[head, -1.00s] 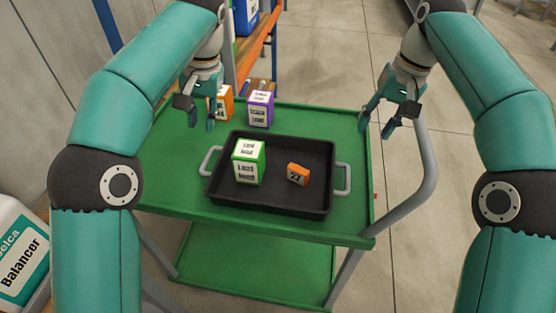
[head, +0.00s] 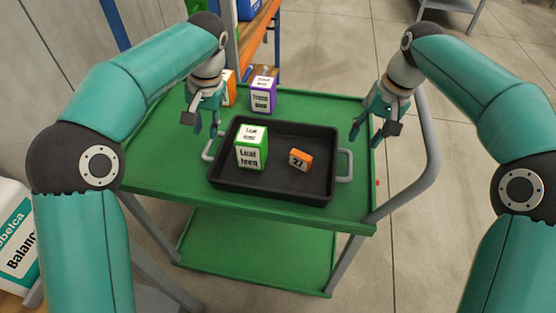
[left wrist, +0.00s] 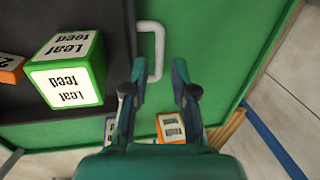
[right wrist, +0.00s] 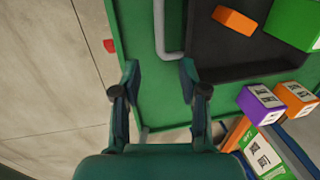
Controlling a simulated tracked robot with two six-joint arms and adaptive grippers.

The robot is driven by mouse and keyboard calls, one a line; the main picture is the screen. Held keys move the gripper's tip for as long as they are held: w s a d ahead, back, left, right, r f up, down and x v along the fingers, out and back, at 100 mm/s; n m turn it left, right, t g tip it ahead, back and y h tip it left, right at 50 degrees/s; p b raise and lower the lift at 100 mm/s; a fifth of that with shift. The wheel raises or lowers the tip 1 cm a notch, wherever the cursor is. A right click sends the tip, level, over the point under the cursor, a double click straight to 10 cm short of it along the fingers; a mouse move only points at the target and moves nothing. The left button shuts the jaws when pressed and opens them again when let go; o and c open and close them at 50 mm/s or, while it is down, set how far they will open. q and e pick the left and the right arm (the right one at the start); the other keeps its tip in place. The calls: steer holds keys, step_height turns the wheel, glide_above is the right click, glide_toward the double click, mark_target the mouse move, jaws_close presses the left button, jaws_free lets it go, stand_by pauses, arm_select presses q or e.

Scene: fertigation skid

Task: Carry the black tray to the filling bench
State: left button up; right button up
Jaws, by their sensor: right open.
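The black tray (head: 265,190) lies flat on the green cart, with a grey handle at each end. In it stand a green-and-white leaf feed box (head: 251,148) and a small orange box (head: 301,160). My left gripper (head: 206,130) is open and empty, above and near the left handle (head: 208,149). In the left wrist view that handle (left wrist: 158,50) shows just ahead of the spread fingers. My right gripper (head: 368,132) is open and empty, above the right handle (head: 347,167). In the right wrist view this handle (right wrist: 160,30) lies ahead, between the finger lines.
A purple-and-white box (head: 263,95) and an orange box (head: 229,88) stand on or near the cart's far edge. The cart's (head: 170,170) grey push rail (head: 432,150) curves at right. A shelf stands behind. A white Balancer container (head: 15,235) is at lower left.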

mark_target(206, 150)
arm_select(q)
steer(key=f, duration=0.3)
steer(key=a+f, duration=0.1)
steer(key=f, duration=0.5)
steer(key=shift+a+f, duration=0.15)
steer(key=shift+a, duration=0.25)
arm_select(e)
steer(key=f, duration=0.3)
steer(key=a+f, duration=0.1)
steer(key=f, duration=0.5)
steer(key=shift+w+a+f, duration=0.1)
steer(key=shift+a+f, duration=0.05)
steer(key=shift+a, duration=0.25)
arm_select(q)
steer(key=shift+w, duration=0.1)
steer(key=c, duration=0.4)
arm_select(e)
steer(key=c, duration=0.4)
arm_select(q)
jaws_close()
arm_select(e)
jaws_close()
